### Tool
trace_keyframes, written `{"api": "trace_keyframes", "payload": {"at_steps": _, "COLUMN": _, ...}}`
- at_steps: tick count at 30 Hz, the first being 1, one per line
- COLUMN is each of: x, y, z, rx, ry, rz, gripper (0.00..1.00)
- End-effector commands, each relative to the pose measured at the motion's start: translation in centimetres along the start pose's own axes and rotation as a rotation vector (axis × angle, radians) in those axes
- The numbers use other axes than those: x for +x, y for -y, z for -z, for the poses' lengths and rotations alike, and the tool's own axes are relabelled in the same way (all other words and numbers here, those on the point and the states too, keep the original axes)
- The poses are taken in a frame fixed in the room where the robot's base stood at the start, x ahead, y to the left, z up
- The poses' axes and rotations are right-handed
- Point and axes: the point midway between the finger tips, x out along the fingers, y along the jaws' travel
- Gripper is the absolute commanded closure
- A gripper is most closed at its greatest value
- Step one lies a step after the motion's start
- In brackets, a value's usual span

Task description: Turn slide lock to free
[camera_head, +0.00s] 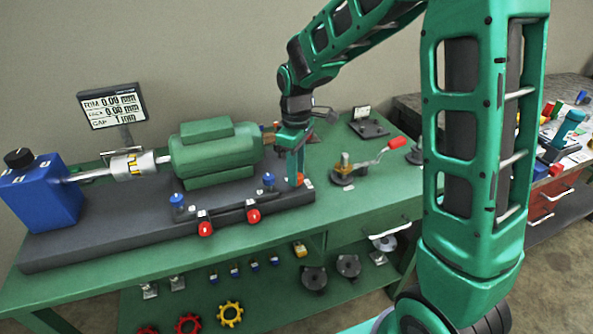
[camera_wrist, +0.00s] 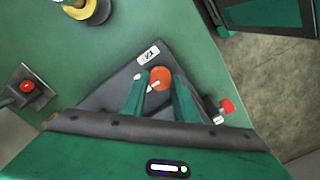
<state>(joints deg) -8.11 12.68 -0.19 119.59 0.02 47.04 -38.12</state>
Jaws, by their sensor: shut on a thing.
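The slide lock shows as an orange knob (camera_wrist: 160,77) with a pale pointer on the dark base plate (camera_wrist: 110,95), beside a small white label (camera_wrist: 148,54). My gripper (camera_wrist: 157,86) points down over it, with one finger on each side, shut on the knob. In the head view, my gripper (camera_head: 296,170) is at the right end of the long dark base (camera_head: 110,218), and a bit of the orange knob (camera_head: 300,178) shows at the fingertips. The fingers hide part of the knob. I cannot read the label's marks clearly.
A green motor (camera_head: 215,150) stands on the base just left of my gripper, coupled to a blue box (camera_head: 45,197). Red knobs (camera_head: 253,216) stick out at the base's front. A red-handled clamp (camera_head: 350,166) stands to the right. Green tabletop is clear between clamp and base.

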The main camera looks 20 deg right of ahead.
Motion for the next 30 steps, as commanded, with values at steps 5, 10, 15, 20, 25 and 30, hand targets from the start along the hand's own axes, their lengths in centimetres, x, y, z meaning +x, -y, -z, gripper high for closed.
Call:
{"api": "trace_keyframes", "payload": {"at_steps": 5, "x": -0.1, "y": -0.3, "z": -0.1, "rx": 0.006, "ry": -0.001, "rz": -0.004, "gripper": 0.66}}
{"api": "trace_keyframes", "payload": {"at_steps": 10, "x": -0.1, "y": -0.2, "z": -0.1, "rx": 0.005, "ry": -0.001, "rz": -0.003, "gripper": 0.54}}
{"api": "trace_keyframes", "payload": {"at_steps": 15, "x": -0.1, "y": -0.1, "z": -0.1, "rx": 0.004, "ry": 0.000, "rz": -0.002, "gripper": 0.54}}
{"api": "trace_keyframes", "payload": {"at_steps": 20, "x": -1.2, "y": -0.2, "z": 0.1, "rx": 0.003, "ry": -0.003, "rz": -0.004, "gripper": 0.54}}
{"api": "trace_keyframes", "payload": {"at_steps": 25, "x": -4.1, "y": -0.2, "z": 0.1, "rx": 0.004, "ry": -0.005, "rz": -0.005, "gripper": 0.54}}
{"api": "trace_keyframes", "payload": {"at_steps": 30, "x": -7.3, "y": -0.2, "z": 0.1, "rx": 0.004, "ry": -0.003, "rz": -0.004, "gripper": 0.54}}
